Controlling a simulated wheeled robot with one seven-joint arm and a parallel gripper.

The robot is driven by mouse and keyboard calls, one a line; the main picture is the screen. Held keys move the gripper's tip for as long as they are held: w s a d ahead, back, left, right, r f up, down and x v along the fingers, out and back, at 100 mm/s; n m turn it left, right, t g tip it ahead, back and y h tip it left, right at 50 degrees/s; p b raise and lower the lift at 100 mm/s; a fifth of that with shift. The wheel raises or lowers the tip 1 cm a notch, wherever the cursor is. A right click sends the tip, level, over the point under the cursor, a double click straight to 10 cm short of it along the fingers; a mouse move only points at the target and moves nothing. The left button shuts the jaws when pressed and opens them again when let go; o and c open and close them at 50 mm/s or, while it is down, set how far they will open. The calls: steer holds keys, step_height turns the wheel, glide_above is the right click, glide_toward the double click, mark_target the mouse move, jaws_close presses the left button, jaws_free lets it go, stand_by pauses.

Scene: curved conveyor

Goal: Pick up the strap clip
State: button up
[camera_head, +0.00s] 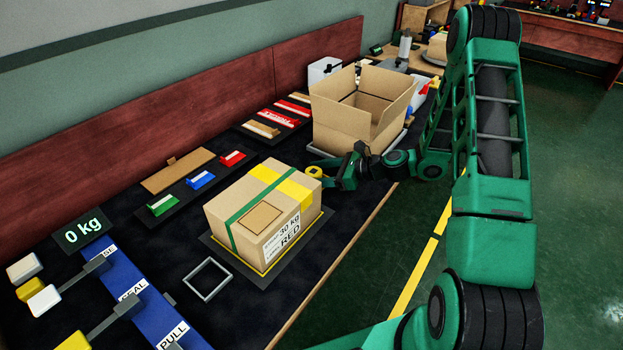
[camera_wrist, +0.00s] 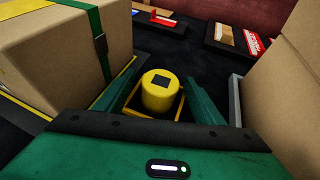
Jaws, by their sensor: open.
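Three small clip-like pieces lie on a dark tray left of the sealed carton: a green one (camera_head: 163,205), a blue one (camera_head: 200,180) and a red one (camera_head: 232,158). I cannot tell which is the strap clip. The red piece also shows at the top of the wrist view (camera_wrist: 164,18). My gripper (camera_head: 322,173) is low over the bench, between the sealed carton and the open box. In the wrist view its green fingers (camera_wrist: 163,98) are spread on either side of a yellow round piece (camera_wrist: 158,98) with a black square on top. Contact is unclear.
The sealed carton (camera_head: 240,203), marked 30 kg and RED, has a green strap and stands beside my gripper. An open cardboard box (camera_head: 345,123) stands on the other side. Flat red and brown pieces (camera_head: 287,115) lie behind. Dark bench surface shows between them.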

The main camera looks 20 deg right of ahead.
steer(key=c, duration=1.3)
steer(key=shift+r, duration=0.15)
